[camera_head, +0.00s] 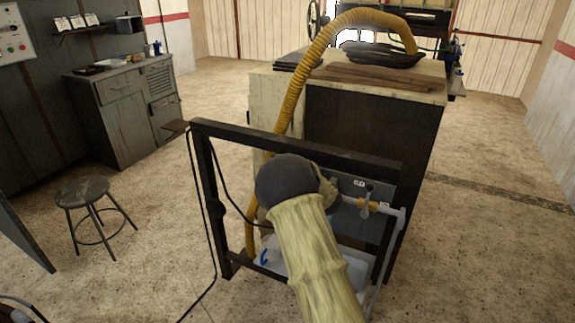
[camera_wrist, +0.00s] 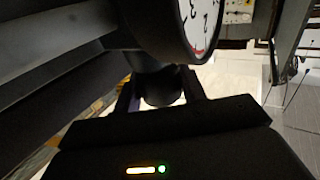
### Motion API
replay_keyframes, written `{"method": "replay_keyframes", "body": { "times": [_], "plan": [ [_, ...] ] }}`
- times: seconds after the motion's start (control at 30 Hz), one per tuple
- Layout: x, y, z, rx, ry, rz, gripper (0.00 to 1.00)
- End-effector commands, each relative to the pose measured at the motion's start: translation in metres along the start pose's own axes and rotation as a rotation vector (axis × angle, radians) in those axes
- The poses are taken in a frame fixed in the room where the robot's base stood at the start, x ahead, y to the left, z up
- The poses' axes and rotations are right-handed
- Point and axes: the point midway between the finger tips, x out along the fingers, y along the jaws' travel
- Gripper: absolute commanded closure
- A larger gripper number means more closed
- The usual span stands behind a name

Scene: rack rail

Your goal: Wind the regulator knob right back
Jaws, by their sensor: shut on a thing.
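In the wrist view, my gripper (camera_wrist: 161,84) is shut on the dark round regulator knob (camera_wrist: 163,94), with one finger on each side of it. A round gauge (camera_wrist: 198,22) with a white face and black numbers sits just beyond the knob, partly cut off by the top edge. In the head view, my arm hides the gripper, the knob and the gauge. Any mark showing how far the knob is turned cannot be made out.
A dark rack frame (camera_head: 300,145) stands close around my arm. Grey pipework with an orange-brown section (camera_head: 374,206) is right of it. A yellow hose (camera_head: 296,88) runs behind, up to a wood-topped bench (camera_head: 375,128). A stool (camera_head: 82,190) stands left on open floor.

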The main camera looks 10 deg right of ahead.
Motion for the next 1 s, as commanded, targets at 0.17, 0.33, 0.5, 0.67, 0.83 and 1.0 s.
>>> {"method": "replay_keyframes", "body": {
  "times": [0.17,0.33,0.5,0.67,0.83,1.0],
  "plan": [
    [-0.0003,0.0025,-0.0020,-0.001,0.004,-0.123,0.82],
    [0.0001,0.0014,-0.0021,-0.001,0.004,-0.224,0.82],
    [0.0001,0.0009,-0.0015,-0.001,0.003,-0.285,0.82],
    [0.0005,-0.0002,-0.0013,-0.001,0.003,-0.307,0.82],
    [0.0005,-0.0004,-0.0013,-0.001,0.003,-0.309,0.82],
    [0.0006,-0.0004,-0.0014,-0.001,0.003,-0.308,0.53]
  ]
}}
